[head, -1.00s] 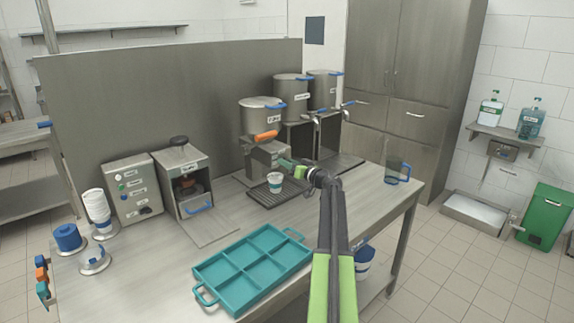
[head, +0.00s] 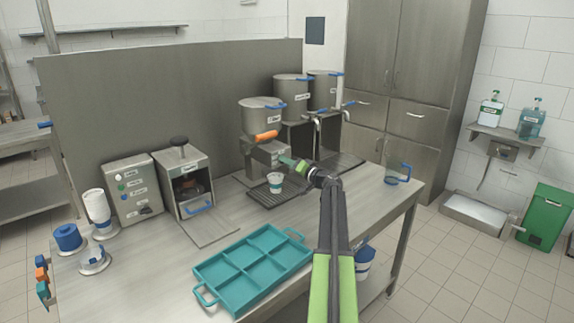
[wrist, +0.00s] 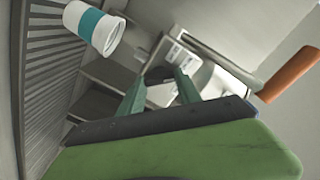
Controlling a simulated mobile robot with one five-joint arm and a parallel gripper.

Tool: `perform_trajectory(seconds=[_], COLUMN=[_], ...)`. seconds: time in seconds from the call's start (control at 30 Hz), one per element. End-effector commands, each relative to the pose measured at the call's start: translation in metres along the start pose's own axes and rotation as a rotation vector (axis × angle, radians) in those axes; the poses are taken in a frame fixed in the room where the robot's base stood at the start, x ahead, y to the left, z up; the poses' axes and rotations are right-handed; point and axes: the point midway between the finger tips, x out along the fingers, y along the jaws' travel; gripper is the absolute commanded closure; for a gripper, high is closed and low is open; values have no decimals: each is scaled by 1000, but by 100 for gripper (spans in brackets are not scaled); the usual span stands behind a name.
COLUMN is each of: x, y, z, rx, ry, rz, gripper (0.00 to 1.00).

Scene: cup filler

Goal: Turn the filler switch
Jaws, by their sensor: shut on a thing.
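The filler (head: 262,116) is a steel pot with an orange handle (head: 266,135) above a grey body (head: 268,152). The orange handle also shows at the right of the wrist view (wrist: 290,74). My gripper (head: 285,160) is at the front of the filler body, its green fingers pointing at it. In the wrist view the fingers (wrist: 163,88) are closed around a small grey part, the filler switch (wrist: 158,76), mostly hidden between them. A white cup with a teal band (head: 275,183) stands upright on the drip tray (head: 270,200) below; it also shows at upper left in the wrist view (wrist: 98,28).
Two more pots (head: 292,90) stand behind to the right. A teal divided tray (head: 253,262) lies at the front of the table. A clear jug with a blue handle (head: 391,179) is to the right of my arm. A steel machine (head: 186,172) stands on the left.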

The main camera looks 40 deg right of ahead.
Motion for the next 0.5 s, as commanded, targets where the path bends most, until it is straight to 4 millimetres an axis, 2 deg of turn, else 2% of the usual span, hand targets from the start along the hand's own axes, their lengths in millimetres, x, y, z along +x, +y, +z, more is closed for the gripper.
perform_trajectory(seconds=[0.27, 0.3, 0.43, 0.5], x=[2, 1, 1, 0], y=[-1, -1, 0, 0], z=[-1, -1, -1, -1], rx=[3, 3, 2, 1], ry=[3, 3, 2, 2], rz=[-2, -2, -1, -1], gripper=[100, 57, 40, 38])
